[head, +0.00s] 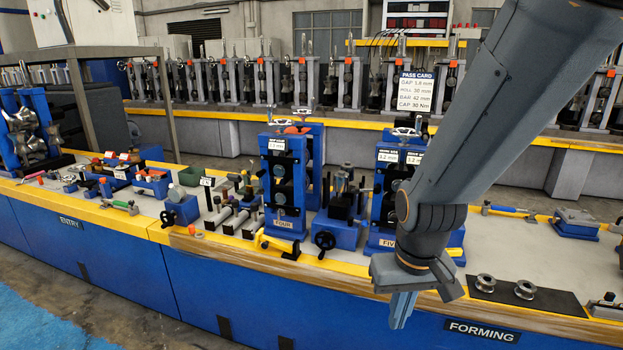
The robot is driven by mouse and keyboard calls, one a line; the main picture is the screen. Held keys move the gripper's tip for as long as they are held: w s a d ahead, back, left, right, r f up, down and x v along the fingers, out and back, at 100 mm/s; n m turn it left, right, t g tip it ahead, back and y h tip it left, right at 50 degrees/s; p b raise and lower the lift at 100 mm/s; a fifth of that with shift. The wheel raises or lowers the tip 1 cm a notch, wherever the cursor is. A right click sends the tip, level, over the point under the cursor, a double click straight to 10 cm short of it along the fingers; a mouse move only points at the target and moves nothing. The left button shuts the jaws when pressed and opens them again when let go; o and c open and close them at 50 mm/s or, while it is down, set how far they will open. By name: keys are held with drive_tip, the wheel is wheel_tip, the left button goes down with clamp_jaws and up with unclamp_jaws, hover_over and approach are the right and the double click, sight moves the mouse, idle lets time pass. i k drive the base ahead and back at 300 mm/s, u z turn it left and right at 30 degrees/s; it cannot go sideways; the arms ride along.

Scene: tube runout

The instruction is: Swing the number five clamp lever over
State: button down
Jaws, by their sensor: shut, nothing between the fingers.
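The blue stand marked FIVE (384,215) is right of the middle, with white gap labels near its top. My arm hides its right part and the end of its name plate. A yellow piece (456,252) shows low beside my wrist; I cannot tell whether it is the number five clamp lever, as most of that area is hidden. My gripper (402,318) is shut and empty, pointing down in front of the bench's front edge, to the lower right of the FIVE plate. It appears apart from the stand.
The blue stand marked FOUR (282,185) is to the left, with a yellow lever (277,246) at its foot. A blue block with a black handwheel (326,241) stands between the stands. Rollers (525,289) lie on a black mat at right. A pass card (415,92) stands behind.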

sight(376, 189)
drive_tip(key=u, duration=0.2)
drive_tip(key=i, duration=1)
drive_tip(key=z, duration=0.35)
